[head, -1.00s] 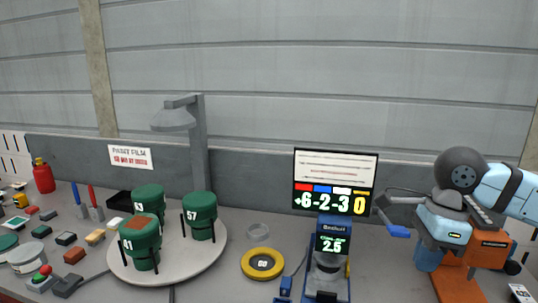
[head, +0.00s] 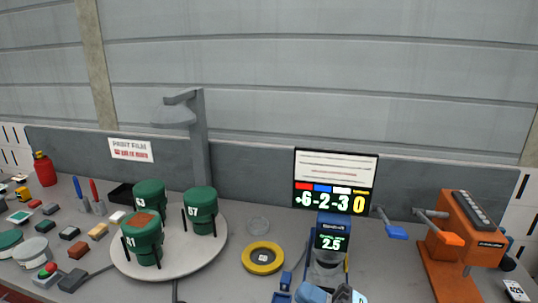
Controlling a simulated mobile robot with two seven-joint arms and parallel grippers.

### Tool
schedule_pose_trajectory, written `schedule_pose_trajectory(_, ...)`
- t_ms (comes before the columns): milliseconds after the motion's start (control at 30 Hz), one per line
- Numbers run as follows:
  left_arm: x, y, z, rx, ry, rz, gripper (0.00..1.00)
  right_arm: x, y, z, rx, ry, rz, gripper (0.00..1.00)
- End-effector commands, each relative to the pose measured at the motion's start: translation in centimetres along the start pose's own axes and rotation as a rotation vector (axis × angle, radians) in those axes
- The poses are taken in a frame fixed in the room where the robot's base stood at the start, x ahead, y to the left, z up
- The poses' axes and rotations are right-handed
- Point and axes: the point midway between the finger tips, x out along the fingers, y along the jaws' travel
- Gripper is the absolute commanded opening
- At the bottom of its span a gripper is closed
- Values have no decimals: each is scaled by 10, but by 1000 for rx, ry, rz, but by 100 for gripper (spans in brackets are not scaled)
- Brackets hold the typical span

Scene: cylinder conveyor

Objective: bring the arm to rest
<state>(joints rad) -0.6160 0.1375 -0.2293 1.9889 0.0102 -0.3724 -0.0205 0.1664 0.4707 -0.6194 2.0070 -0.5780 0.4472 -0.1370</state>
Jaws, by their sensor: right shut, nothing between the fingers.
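My right gripper (head: 312,293) shows only in part at the bottom edge of the head view, in front of the blue stand with the "2.5" display (head: 332,241). Its blue piece and a pale blue-white part of my arm are cut off by the frame. It is shut and appears to hold nothing. It is well left of the orange lever device (head: 468,225). My left gripper is out of view.
A round pale turntable (head: 205,258) carries three green cylinders (head: 203,210) under a grey lamp post. Several small blocks and a red bottle (head: 44,169) are at left.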

Motion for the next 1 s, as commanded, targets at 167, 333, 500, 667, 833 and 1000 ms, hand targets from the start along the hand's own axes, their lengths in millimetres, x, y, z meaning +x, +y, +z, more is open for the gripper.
schedule_pose_trajectory(167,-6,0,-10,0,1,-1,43,-57,-44,27,366,-430,90,0)
schedule_pose_trajectory(333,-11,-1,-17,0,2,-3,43,-141,-107,29,715,-847,134,0)
schedule_pose_trajectory(500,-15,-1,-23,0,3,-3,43,-227,-169,-5,1016,-1204,152,0)
schedule_pose_trajectory(667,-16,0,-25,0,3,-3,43,-272,-200,-37,1173,-1389,155,0)
schedule_pose_trajectory(833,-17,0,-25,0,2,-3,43,-287,-209,-48,1221,-1446,155,0)
schedule_pose_trajectory(1000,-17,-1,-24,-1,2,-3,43,-286,-209,-48,1221,-1445,154,0)
